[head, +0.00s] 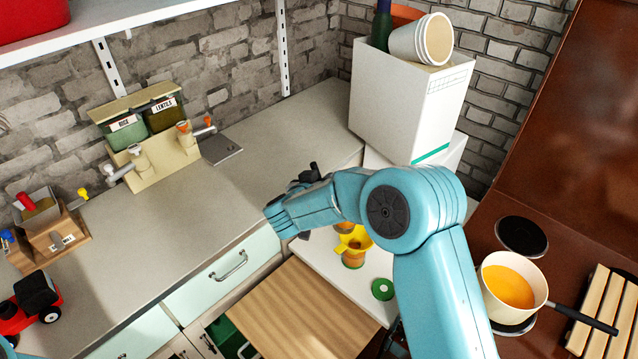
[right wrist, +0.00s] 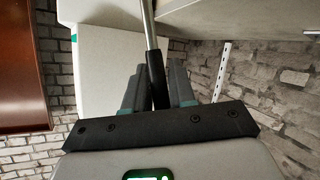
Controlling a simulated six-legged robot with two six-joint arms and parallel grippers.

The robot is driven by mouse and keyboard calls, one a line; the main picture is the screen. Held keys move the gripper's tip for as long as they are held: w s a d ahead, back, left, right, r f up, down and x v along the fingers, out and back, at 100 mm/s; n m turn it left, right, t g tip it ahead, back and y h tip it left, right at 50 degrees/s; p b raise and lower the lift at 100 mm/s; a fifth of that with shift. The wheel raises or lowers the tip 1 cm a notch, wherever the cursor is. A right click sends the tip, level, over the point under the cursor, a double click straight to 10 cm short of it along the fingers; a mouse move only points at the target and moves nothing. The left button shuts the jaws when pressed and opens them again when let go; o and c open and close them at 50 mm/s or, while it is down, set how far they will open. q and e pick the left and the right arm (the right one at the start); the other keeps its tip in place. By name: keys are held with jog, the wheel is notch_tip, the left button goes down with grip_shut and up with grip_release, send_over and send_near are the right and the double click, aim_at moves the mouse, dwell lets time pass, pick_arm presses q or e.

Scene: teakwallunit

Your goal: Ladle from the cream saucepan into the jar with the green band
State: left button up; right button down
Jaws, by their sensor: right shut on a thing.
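The cream saucepan (head: 542,289) holds orange liquid and stands at the right of the head view, its dark handle pointing right. A jar (head: 353,261) with a yellow funnel (head: 357,239) in its mouth stands on a white surface near the centre, partly behind my right arm; I cannot make out its band. My right gripper (right wrist: 158,88) is shut on a black handle with a metal shaft (right wrist: 149,25), seemingly the ladle. In the head view that gripper (head: 308,174) is over the counter, left of the jar, mostly hidden by my wrist. The ladle's bowl is out of sight.
A green lid (head: 382,289) lies near the jar. A wooden board (head: 300,312) is in front. A white box (head: 408,105) with stacked cups (head: 424,40) stands at the back. Dispensers (head: 150,130) line the wall. A slatted wooden rack (head: 603,310) lies right of the saucepan. Mid-counter is clear.

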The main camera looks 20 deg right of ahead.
jog(key=shift+s+d+m+t+y+b, duration=0.8)
jog(key=shift+s+d+m+y+b, duration=1.2)
jog(key=shift+d+b, duration=3.55)
jog(key=w+a+r+n+g+h+p, duration=0.1)
jog(key=w+a+n+h+p, duration=0.3)
jog(key=a+p, duration=0.7)
jog(key=r+p, duration=0.1)
jog(key=p, duration=0.2)
jog(key=shift+w+a+n+g, duration=0.2)
jog(key=shift+a+n+g, duration=0.1)
jog(key=shift+a, duration=0.05)
